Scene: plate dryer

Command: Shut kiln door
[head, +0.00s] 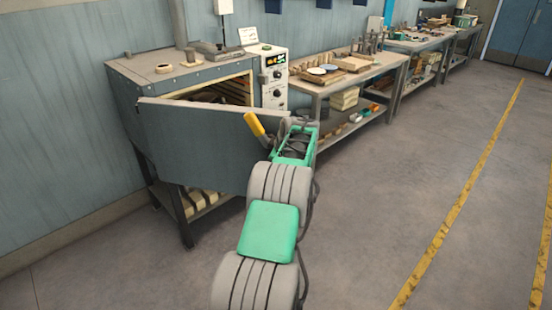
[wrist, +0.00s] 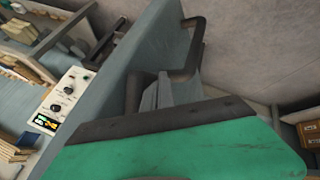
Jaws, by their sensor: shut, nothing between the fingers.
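The kiln (head: 180,80) stands against the wall at the left of the head view. Its grey door (head: 195,140) is partly open, and a gap shows the lit inside behind its top edge. A yellow bar (head: 255,125) stands out near the door's right end. My gripper (head: 287,150) is close to that end; its fingertips are hard to make out there. In the wrist view the shut, empty fingers (wrist: 165,95) are beside the grey door slab (wrist: 135,75) and near a dark bent handle (wrist: 190,50). I cannot tell whether they touch it.
A control box (head: 274,75) stands right of the kiln. A workbench (head: 350,75) with trays and pots runs along the wall beyond it. Blocks lie on the shelf below the kiln (head: 200,203). The floor (head: 400,180) to the right is clear.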

